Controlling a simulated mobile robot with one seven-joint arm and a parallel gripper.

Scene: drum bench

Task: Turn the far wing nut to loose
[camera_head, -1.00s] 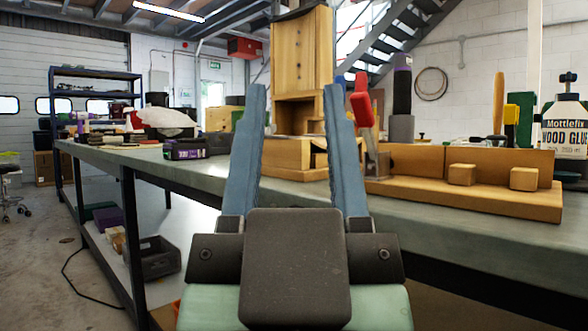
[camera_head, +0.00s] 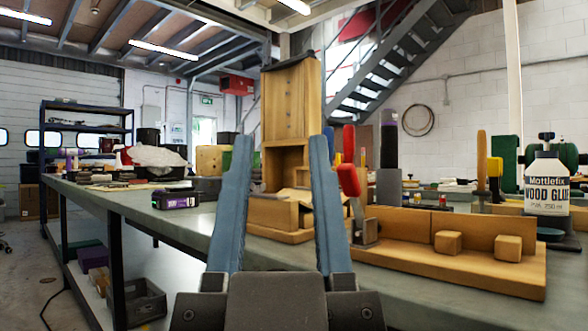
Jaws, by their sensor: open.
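My gripper (camera_head: 281,142) stands open and empty in the lower middle of the head view, its two blue-grey fingers pointing up and away. A tall wooden piece (camera_head: 290,100) with an open niche shows behind and between the fingers on the bench (camera_head: 190,222). A red-handled clamp-like tool (camera_head: 349,178) stands just right of the right finger. I cannot make out any wing nut; it may be hidden by the fingers or too small to tell.
A wooden jig (camera_head: 450,262) with two small blocks lies on the bench at right. A wood glue bottle (camera_head: 546,185) stands behind it. A dark box (camera_head: 175,199) lies left of my gripper. The bench front at left is mostly clear.

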